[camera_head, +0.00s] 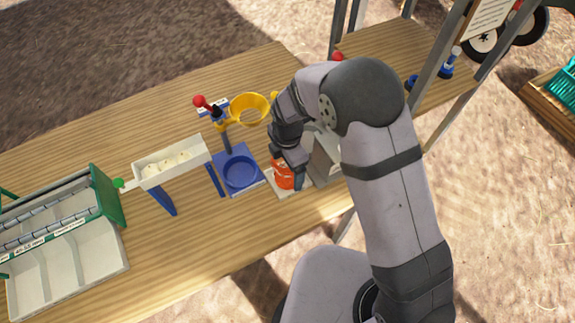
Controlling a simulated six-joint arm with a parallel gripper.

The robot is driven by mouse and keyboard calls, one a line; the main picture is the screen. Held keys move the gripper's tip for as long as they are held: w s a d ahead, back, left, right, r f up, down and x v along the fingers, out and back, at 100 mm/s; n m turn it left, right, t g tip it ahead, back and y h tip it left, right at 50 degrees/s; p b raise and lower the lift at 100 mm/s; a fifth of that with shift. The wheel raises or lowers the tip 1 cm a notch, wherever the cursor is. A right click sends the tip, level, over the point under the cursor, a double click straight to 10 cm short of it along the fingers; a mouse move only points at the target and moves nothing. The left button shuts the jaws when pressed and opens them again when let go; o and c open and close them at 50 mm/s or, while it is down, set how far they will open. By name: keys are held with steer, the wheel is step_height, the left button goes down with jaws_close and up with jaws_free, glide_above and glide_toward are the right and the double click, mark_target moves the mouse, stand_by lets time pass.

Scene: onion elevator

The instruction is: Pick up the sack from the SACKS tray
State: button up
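An orange-red sack (283,177) stands on a small pale tray (276,193) near the front edge of the wooden table. I take this to be the SACKS tray, but no label on it can be read. My gripper (290,166) points down at the top of the sack, with its dark fingers at or around it. My arm and gripper hide part of the sack and tray. I cannot tell from this view whether the fingers are closed on the sack.
Left of the tray is a blue stand (239,172) with a round recess, below a yellow ring (249,109) and a red-knobbed lever (200,102). A white trough (172,163) with pale pieces slopes beside a green-ended sorter (106,198). A grey box (324,155) stands right of the sack.

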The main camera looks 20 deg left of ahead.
steer(key=shift+f, duration=0.6)
steer(key=c, duration=1.1)
